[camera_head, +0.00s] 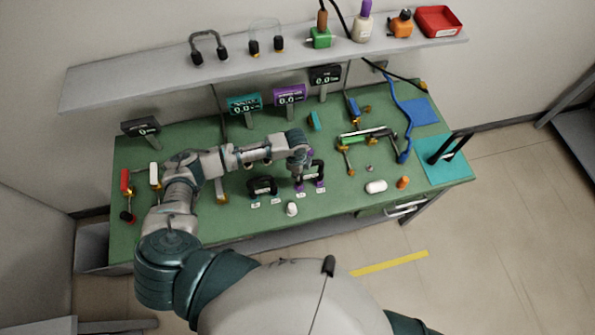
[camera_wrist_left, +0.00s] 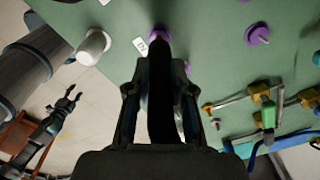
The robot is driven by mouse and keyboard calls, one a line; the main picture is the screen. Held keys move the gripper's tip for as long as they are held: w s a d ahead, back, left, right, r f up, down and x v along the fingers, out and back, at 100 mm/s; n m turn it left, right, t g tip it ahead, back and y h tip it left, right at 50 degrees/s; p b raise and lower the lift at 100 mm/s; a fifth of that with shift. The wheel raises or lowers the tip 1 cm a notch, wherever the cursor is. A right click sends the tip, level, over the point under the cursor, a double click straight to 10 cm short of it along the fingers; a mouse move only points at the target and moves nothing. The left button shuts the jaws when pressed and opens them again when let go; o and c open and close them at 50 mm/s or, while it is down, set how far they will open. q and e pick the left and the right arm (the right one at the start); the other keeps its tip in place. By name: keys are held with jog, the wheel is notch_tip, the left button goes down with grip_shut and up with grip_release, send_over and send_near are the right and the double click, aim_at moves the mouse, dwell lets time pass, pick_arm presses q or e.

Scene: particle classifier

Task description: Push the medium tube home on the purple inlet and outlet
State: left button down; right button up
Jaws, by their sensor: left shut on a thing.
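The medium tube, thick and black, shows in the wrist view (camera_wrist_left: 160,90) between the fingers of my left gripper (camera_wrist_left: 158,90), which is shut on it. Its far end meets a purple fitting (camera_wrist_left: 158,34) on the green table; whether it is fully seated cannot be told. In the head view the left gripper (camera_head: 307,172) is low over two purple fittings, one left (camera_head: 299,187) and one right (camera_head: 320,186). The tube's black arch (camera_head: 319,168) shows beside the gripper. My right gripper (camera_wrist_left: 74,94) appears open and empty over the floor in the wrist view.
A black tube on teal fittings (camera_head: 262,186) stands just left. A white cylinder (camera_head: 292,209) is in front; a white capsule (camera_head: 376,187) and an orange piece (camera_head: 403,182) lie right. Displays and a shelf (camera_head: 130,88) line the back.

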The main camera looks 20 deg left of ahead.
pick_arm(q)
jog(key=shift+f+b, duration=0.55)
jog(key=shift+f, duration=1.15)
jog(key=c, duration=0.9)
grip_release()
jog(key=shift+c, duration=0.2)
notch_tip(320, 180, up, 12)
jog(key=shift+a+f, duration=0.1)
jog(key=shift+a, duration=0.05)
jog(key=shift+s, duration=0.1)
